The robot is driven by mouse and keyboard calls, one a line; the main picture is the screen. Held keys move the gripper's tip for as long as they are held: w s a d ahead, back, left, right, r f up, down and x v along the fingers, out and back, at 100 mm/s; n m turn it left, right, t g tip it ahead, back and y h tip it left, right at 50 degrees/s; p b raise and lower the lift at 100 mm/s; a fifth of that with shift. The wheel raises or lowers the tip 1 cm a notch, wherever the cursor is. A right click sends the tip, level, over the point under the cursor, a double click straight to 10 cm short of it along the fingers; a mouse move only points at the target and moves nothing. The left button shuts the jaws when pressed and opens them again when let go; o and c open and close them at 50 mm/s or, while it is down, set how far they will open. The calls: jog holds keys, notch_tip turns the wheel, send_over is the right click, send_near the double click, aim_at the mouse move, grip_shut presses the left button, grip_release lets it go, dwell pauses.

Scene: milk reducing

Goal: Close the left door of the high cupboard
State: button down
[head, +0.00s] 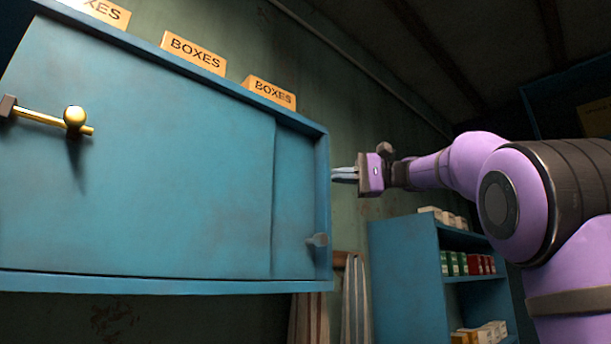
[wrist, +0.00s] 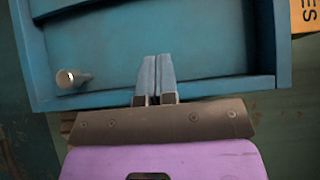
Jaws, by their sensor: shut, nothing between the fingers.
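The high cupboard (head: 323,190) is blue and hangs on the wall. A wide flat door panel (head: 180,160) covers most of its front, with a gold bar and ball (head: 75,119) at its upper left. At the right, a narrow strip of a recessed panel (head: 298,195) shows, with a small grey knob (head: 317,240). My gripper (head: 333,174) is just right of the cupboard's right edge in the head view, fingers together and empty. In the wrist view, the fingers (wrist: 158,60) overlap the blue frame and panel, with the knob (wrist: 72,78) to their left. I cannot tell whether they touch.
Several cardboard boxes (head: 193,53) stand on top of the cupboard. A lower blue shelf (head: 400,265) with small cartons stands at the lower right. Hanging cloth (head: 355,300) is below the cupboard's right end. The space in front of the cupboard looks clear.

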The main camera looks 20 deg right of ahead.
aim_at(136, 129)
jog(key=x, duration=1)
jog(key=shift+s+a, duration=0.1)
jog(key=shift+a, duration=0.05)
jog(key=shift+s+a, duration=0.25)
jog(key=shift+a, duration=0.3)
jog(key=shift+s+a, duration=0.3)
jog(key=shift+a, duration=0.5)
jog(key=shift+s+a, duration=0.1)
jog(key=shift+a, duration=0.2)
jog(key=shift+a, duration=0.1)
jog(key=s+a, duration=0.3)
jog(key=a, duration=0.6)
jog(key=s+a, duration=0.3)
jog(key=a, duration=0.6)
jog(key=s+a, duration=0.3)
jog(key=a, duration=0.7)
jog(key=shift+s, duration=0.15)
